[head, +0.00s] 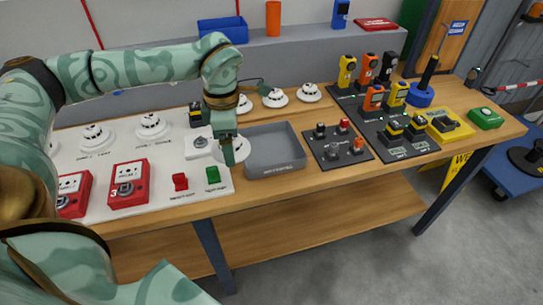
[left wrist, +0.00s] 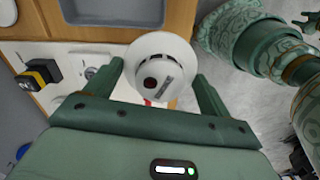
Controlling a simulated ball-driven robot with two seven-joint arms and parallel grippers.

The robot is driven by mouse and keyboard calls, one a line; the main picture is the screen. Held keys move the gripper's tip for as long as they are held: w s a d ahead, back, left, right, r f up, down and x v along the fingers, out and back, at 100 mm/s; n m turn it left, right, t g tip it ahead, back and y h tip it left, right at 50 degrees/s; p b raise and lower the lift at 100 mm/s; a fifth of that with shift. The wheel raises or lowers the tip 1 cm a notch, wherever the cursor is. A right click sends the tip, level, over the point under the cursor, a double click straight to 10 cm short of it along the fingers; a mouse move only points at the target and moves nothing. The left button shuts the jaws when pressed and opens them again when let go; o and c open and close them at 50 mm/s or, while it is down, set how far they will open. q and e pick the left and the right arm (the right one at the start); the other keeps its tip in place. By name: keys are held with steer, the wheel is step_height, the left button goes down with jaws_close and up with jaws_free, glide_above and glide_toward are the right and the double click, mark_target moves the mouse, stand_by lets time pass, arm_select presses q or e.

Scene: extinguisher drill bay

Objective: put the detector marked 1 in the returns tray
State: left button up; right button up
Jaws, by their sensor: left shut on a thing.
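My left gripper (head: 227,154) is shut on a round white detector (head: 239,150), held above the bench beside the left edge of the grey returns tray (head: 290,167). In the left wrist view the detector (left wrist: 150,52) sits between the two fingers, with a dark round spot and a grey strip on its face. I cannot read a number on it. The tray looks empty; its rim and part of its inside show at the top of the left wrist view (left wrist: 115,18). My right gripper is not seen in either view.
Left of the tray is a white board (head: 145,180) with other detectors, red call points (head: 128,185) and small switches. More white detectors (head: 274,98) stand behind the tray. A dark mat (head: 330,155) with small blocks lies right of it. Coloured handheld devices stand farther right.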

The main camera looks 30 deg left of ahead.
arm_select(q)
steer(key=n, duration=0.1)
steer(key=a+r+n, duration=0.1)
steer(key=n, duration=0.2)
steer(key=shift+w+a+r+b, duration=0.25)
steer(key=shift+a+r+b, duration=0.05)
steer(key=shift+a+r, duration=0.1)
steer(key=shift+w+a+n, duration=0.1)
steer(key=shift+w+n, duration=0.2)
steer(key=w+d+f+b, duration=0.2)
steer(key=w+f+b, duration=0.15)
steer(key=w, duration=0.45)
steer(key=b, duration=0.1)
glide_above(269, 153)
steer(key=f, duration=0.5)
steer(key=shift+s+a, duration=0.1)
steer(key=shift+s, duration=0.25)
steer(key=shift+w+f+b, duration=0.2)
steer(key=shift+f+b, duration=0.05)
steer(key=shift+b, duration=0.05)
steer(key=f+b, duration=0.1)
steer(key=f, duration=0.2)
steer(key=shift+w+f+b, duration=0.2)
steer(key=shift+f+b, duration=0.15)
steer(key=shift+f, duration=0.05)
steer(key=shift+r, duration=0.15)
